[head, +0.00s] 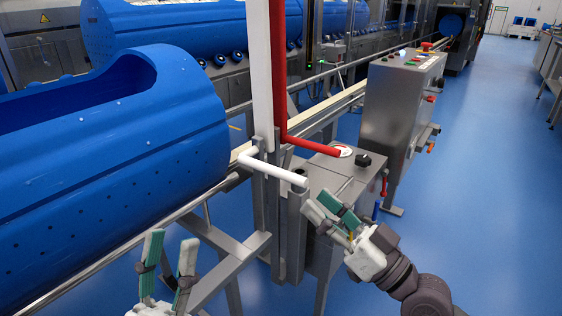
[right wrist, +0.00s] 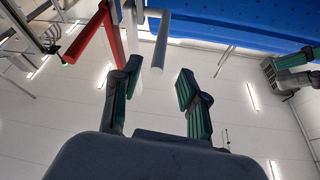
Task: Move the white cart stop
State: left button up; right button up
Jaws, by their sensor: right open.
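The white cart stop has a tall white upright (head: 261,70) and a white handle bar (head: 278,171) that sticks out toward the lower right. In the right wrist view the handle (right wrist: 161,45) hangs beyond my fingertips, in line with the gap between them. My right gripper (head: 323,205) is open and empty, just below and to the right of the handle's free end, apart from it. My left gripper (head: 168,258) is open and empty at the lower left, in front of the rail frame.
A red stop (head: 277,70) with a red handle (head: 318,145) stands right beside the white one. A large blue perforated tub (head: 120,160) lies on the rails at left. A grey control box (head: 392,100) stands behind. The blue floor at right is clear.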

aim_at(286, 172)
jog(key=p+x, duration=0.1)
jog(key=x, duration=0.4)
jog(key=shift+r, duration=0.2)
jog(key=x, duration=0.4)
jog(key=shift+w+f+p, duration=0.1)
jog(key=shift+f+p, duration=0.1)
jog(key=shift+p, duration=0.15)
pick_arm(q)
jog(key=w+f+g+y, duration=0.2)
jog(key=w+f+g, duration=0.3)
jog(key=f, duration=0.1)
jog(key=shift+w+d+f+g, duration=0.25)
jog(key=shift+w+f+g, duration=0.15)
pick_arm(e)
jog(key=shift+w+a+r, duration=0.15)
jog(key=shift+w+a, duration=0.2)
grip_shut()
